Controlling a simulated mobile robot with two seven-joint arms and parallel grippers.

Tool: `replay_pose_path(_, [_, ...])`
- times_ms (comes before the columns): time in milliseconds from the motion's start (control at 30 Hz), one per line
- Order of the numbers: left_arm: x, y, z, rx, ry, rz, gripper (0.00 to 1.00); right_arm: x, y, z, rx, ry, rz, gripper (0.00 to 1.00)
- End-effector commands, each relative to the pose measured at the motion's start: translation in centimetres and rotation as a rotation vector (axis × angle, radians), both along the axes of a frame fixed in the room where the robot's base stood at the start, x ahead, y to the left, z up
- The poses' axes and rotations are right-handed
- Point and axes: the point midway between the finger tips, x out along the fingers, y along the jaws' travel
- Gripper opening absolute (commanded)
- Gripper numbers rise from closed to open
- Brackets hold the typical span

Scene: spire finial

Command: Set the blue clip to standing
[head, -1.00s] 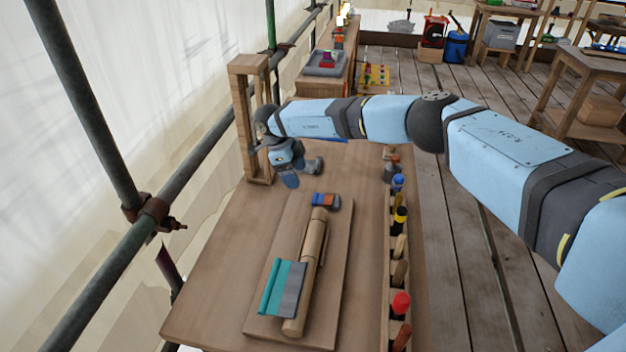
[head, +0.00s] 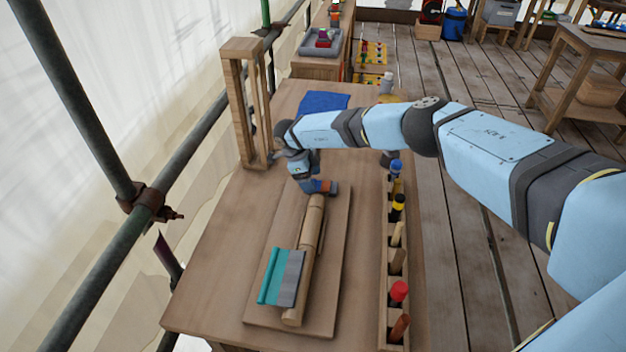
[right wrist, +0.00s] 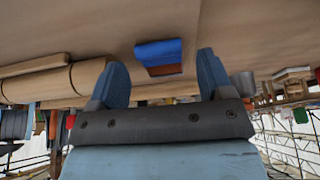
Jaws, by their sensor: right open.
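The blue clip (head: 325,187), with orange and grey parts, lies at the far end of a wooden board, beyond a wooden roller. My right gripper (head: 312,184) is low over that end of the board, right at the clip, and partly hides it. In the right wrist view the clip (right wrist: 160,52) shows blue with an orange-brown side, ahead between the two fingertips. The right gripper (right wrist: 162,63) is open, with clear gaps between each finger and the clip. My left gripper is in neither view.
The board (head: 335,245) carries the roller (head: 308,250) and a teal and grey scraper-like piece (head: 282,277). A wooden rack (head: 384,335) of several tools runs along the right side. A wooden frame (head: 235,105) stands at the far left. A blue cloth (head: 324,102) lies behind my arm.

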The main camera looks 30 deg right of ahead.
Motion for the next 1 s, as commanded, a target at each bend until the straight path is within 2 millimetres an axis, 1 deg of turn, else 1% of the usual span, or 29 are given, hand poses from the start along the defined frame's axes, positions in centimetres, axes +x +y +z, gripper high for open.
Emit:
replay_pose_path(100, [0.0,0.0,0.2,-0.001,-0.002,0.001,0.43,-0.3,-0.3,-1.0,0.0,0.0,0.0,0.73])
replay_pose_path(200, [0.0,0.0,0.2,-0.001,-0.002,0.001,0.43,-0.3,-0.5,-1.4,0.0,0.0,0.001,0.73])
replay_pose_path(467, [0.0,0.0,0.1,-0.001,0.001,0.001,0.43,-0.3,-0.5,-1.5,0.001,0.0,0.001,0.73])
replay_pose_path(567, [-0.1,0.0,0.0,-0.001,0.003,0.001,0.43,-0.4,-0.5,-1.4,0.001,-0.001,0.0,0.53])
replay_pose_path(600, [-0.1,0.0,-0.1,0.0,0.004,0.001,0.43,-0.4,-0.5,-1.4,0.001,-0.001,0.0,0.44])
replay_pose_path(700, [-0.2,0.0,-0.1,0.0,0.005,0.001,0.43,-0.3,-0.5,-1.4,0.001,-0.001,0.0,0.24])
replay_pose_path(1000, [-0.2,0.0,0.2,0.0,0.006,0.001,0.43,-0.4,-0.6,-1.1,0.025,-0.019,-0.001,0.24])
